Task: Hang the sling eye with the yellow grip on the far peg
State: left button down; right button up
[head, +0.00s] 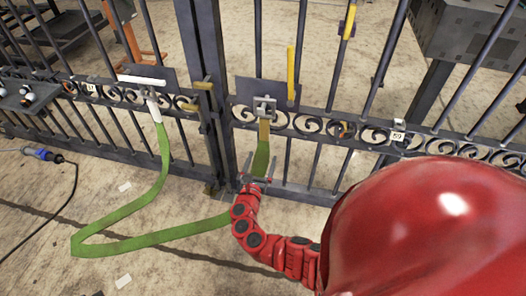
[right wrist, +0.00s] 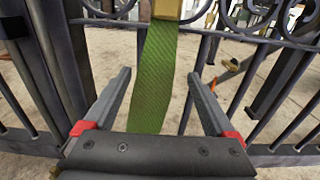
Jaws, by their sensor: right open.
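A green sling (head: 150,241) runs from a white grip (head: 155,110) at the left gate leaf, down over the floor, and up to the right leaf. Its yellow grip (head: 264,130) is upright just below a grey metal fitting (head: 264,106) on the right leaf's dark plate. I cannot tell how the eye sits on the peg there. My right gripper (head: 255,181) is open below the yellow grip. In the right wrist view the green webbing (right wrist: 155,75) passes between the spread fingers (right wrist: 165,95), with the yellow grip (right wrist: 167,9) above them. My left gripper is not in view.
The gate's scroll band (head: 310,124) and vertical bars stand close around the right gripper. A yellow upright handle (head: 291,75) is above right of the fitting. A dark cable (head: 70,190) lies on the floor at left. A grey cabinet (head: 470,35) stands behind the gate.

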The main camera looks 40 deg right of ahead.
jog(key=p+v, duration=0.1)
jog(key=v, duration=0.7)
dwell(1.5)
